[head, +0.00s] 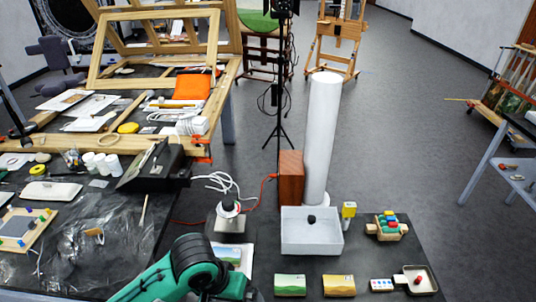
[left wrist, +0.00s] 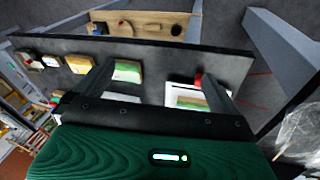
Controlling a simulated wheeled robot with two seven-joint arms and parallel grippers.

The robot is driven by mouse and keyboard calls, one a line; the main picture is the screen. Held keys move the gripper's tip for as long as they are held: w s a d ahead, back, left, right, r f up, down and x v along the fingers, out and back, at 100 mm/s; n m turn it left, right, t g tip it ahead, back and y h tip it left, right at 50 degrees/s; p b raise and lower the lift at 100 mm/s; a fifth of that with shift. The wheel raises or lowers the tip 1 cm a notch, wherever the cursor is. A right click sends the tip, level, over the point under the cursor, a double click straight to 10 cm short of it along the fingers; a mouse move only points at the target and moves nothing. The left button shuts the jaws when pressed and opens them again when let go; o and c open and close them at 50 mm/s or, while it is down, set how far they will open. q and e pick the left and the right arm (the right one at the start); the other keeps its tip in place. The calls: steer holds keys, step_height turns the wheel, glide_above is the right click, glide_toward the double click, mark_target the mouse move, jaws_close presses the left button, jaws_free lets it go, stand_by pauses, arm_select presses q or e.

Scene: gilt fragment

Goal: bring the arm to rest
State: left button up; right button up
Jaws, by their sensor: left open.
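My left arm, green with black joints, comes in at the bottom of the head view and reaches to the front edge of the dark table (head: 410,255). My left gripper (left wrist: 158,76) shows in the left wrist view with its two grey fingers wide apart and nothing between them. In that view it is over or beside the dark table top, near a white-edged picture card (left wrist: 186,97) and a green and yellow block (left wrist: 127,71). In the head view the gripper itself is mostly cut off by the bottom edge. My right gripper is in neither view.
The table holds a white tray (head: 311,246) with a black lump, a tall white cylinder (head: 322,135), a reddish wooden block (head: 291,176), two painted blocks (head: 290,285) (head: 339,286) and a small dish (head: 416,291) with a red piece. A cluttered workbench (head: 60,145) stands left. Open floor lies right.

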arm_select(q)
steer(key=s+a+f+t+y, duration=0.1)
steer(key=s+a+f, duration=0.3)
steer(key=s+a, duration=0.25)
steer(key=s+a+f+t+y, duration=0.1)
steer(key=s+a+f+y, duration=0.1)
steer(key=s+a+f, duration=0.35)
steer(key=s+a+f+g, duration=0.1)
steer(key=a+f, duration=0.2)
steer(key=f, duration=2.7)
steer(key=s+a+f, duration=0.1)
steer(key=s+f, duration=0.8)
steer(key=s+a+f+g, duration=0.1)
steer(key=s+a+f, duration=0.1)
steer(key=s+f, duration=0.8)
steer(key=shift+s+a+f, duration=0.2)
steer(key=shift+a+f, duration=0.1)
